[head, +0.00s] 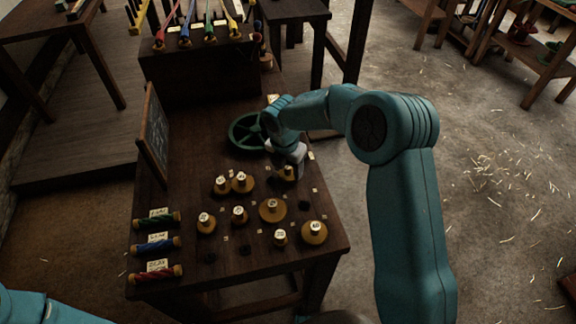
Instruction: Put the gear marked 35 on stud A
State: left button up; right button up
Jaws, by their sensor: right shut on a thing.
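My right gripper (288,158) reaches over the table from the right and points down. It is shut on a wooden gear (289,174) with a pale label, partly hidden under the fingers. Whether that gear still touches the table is unclear. The numbers are too small to read surely, so I cannot tell which is 35. Small pale tags lie among them; stud A cannot be picked out. My left gripper is out of view.
Green, blue and red rope bobbins (157,245) lie at the front left. A rack of coloured ropes (200,65) stands behind.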

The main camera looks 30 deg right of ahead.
jog(key=shift+f, duration=0.2)
jog(key=o, duration=1)
jog(key=shift+r, duration=0.1)
notch_tip(320, 180, up, 8)
jog(key=p, duration=0.6)
jog(key=shift+p, duration=0.3)
